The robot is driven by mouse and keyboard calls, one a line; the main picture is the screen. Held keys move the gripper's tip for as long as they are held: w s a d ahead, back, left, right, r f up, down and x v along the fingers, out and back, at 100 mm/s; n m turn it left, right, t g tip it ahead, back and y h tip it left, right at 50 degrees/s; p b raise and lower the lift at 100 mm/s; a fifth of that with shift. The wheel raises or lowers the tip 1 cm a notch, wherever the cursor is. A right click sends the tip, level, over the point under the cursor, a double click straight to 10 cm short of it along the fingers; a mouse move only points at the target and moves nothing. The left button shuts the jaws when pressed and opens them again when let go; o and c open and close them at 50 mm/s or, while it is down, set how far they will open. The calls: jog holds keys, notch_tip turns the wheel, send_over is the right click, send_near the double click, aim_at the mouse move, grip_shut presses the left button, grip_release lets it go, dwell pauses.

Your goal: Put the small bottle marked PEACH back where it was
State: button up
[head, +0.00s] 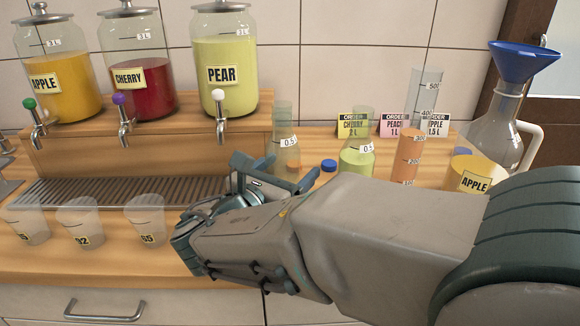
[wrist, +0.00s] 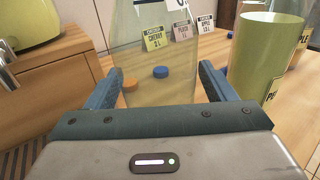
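No PEACH marking is readable on any bottle; a pink order card (head: 394,125) reads PEACH 1 L. A clear, empty-looking small bottle (head: 286,130) with a 0.5 mark stands on the counter, its label out of sight. My gripper (head: 275,176) is open just in front of it. In the wrist view the fingers of my gripper (wrist: 158,88) flank the clear bottle (wrist: 153,45), with no clear contact; its base is hidden. To the right stands a bottle of green liquid (head: 357,161); in the wrist view a green vessel (wrist: 262,50) has a partly visible label starting "PE".
Jars marked APPLE (head: 60,75), CHERRY (head: 140,88) and PEAR (head: 225,70) stand on a wooden stand at the left. Cups (head: 148,215) line the front. A cylinder of orange liquid (head: 406,150), a blue cap (head: 329,165) and a funnelled jug (head: 495,130) are at right.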

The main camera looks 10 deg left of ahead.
jog(key=shift+r, duration=0.15)
jog(key=shift+s+a, duration=0.1)
jog(key=shift+s, duration=0.2)
jog(key=p+v, duration=0.1)
jog(key=v, duration=1)
jog(key=shift+s, duration=0.2)
